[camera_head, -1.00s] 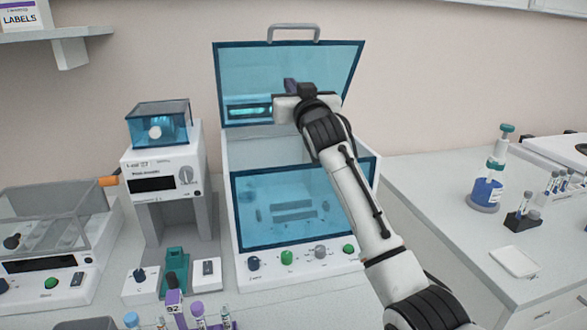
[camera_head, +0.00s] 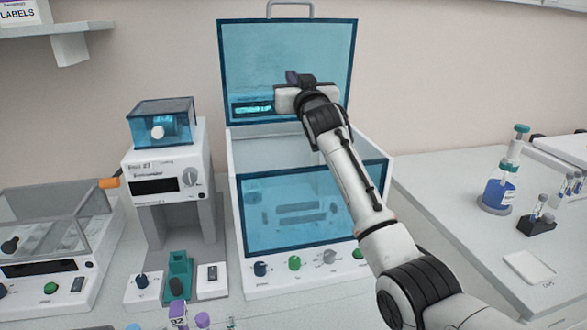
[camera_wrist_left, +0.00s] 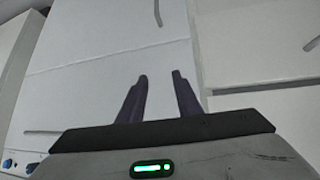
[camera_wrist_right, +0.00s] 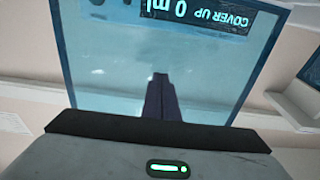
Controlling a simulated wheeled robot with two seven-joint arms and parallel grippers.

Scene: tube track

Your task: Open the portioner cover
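The portioner is the white machine (camera_head: 313,262) at the centre of the head view, with coloured knobs along its front. Its blue see-through cover (camera_head: 285,55) stands raised at the back, with a grey handle on its top edge. My right gripper (camera_head: 292,77) is in front of the raised cover. In the right wrist view its dark fingers (camera_wrist_right: 161,88) are together, with nothing seen between them, pointing at the cover pane (camera_wrist_right: 110,75). Whether they touch it is unclear. An upside-down display (camera_wrist_right: 195,14) reads "COVER UP 0 ml". My left gripper (camera_wrist_left: 160,77) is open and empty.
A white device with a small blue hood (camera_head: 165,150) stands left of the portioner. A clear-lidded machine (camera_head: 50,245) is farther left. A blue bottle (camera_head: 498,192) and a tube rack (camera_head: 537,222) stand on the right bench. The left wrist view shows pale cabinet fronts.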

